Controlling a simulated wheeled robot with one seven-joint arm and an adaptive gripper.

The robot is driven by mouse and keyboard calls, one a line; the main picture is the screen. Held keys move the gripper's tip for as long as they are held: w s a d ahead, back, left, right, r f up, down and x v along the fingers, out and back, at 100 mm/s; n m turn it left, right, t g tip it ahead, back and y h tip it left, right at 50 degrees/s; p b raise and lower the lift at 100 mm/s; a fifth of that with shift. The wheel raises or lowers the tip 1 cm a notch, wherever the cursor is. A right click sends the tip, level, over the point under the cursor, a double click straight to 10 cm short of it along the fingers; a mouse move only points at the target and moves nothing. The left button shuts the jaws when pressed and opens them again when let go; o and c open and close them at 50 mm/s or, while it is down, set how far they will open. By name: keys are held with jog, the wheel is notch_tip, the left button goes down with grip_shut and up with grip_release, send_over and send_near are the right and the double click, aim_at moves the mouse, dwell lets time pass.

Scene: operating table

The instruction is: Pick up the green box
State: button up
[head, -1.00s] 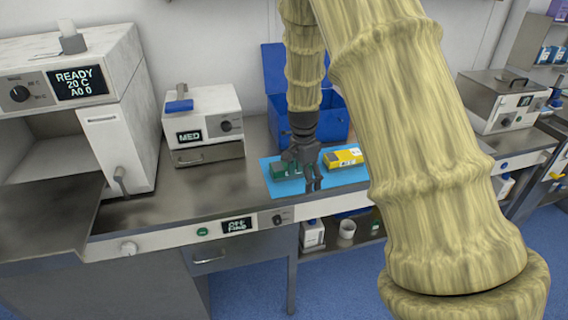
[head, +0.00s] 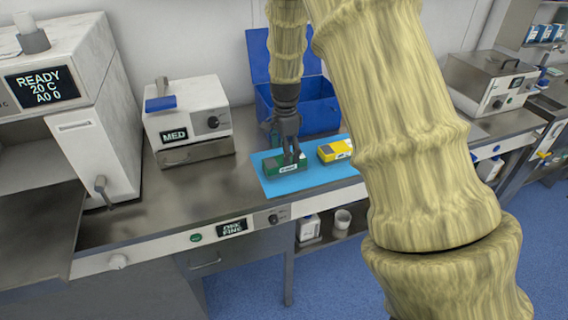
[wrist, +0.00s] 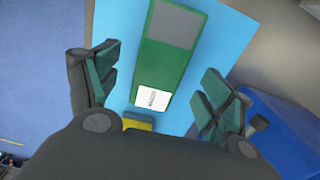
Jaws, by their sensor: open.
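The green box (head: 287,164) lies on a light blue mat (head: 277,189) on the steel counter, in the head view. In the wrist view the green box (wrist: 161,66), with a grey panel and a white label, lies lengthwise between and beyond my open fingers. My gripper (head: 291,160) points down over the box in the head view and partly hides it.
A yellow box (head: 335,150) lies on the mat just right of the green box. An open blue bin (head: 318,113) stands behind. A white device marked MED (head: 188,123) stands at the left. Bare counter (head: 222,184) lies left of the mat.

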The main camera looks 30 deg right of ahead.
jog(key=shift+s+f+p, duration=0.2)
jog(key=shift+f+p, duration=0.1)
jog(key=shift+p, duration=0.1)
jog(key=f, duration=0.1)
jog(key=f+p, duration=0.1)
jog(key=f, duration=0.1)
jog(key=shift+w, duration=0.35)
jog(key=shift+s+f, duration=0.1)
jog(key=shift+f, duration=0.55)
jog(key=c, duration=1.3)
jog(key=shift+r, duration=0.1)
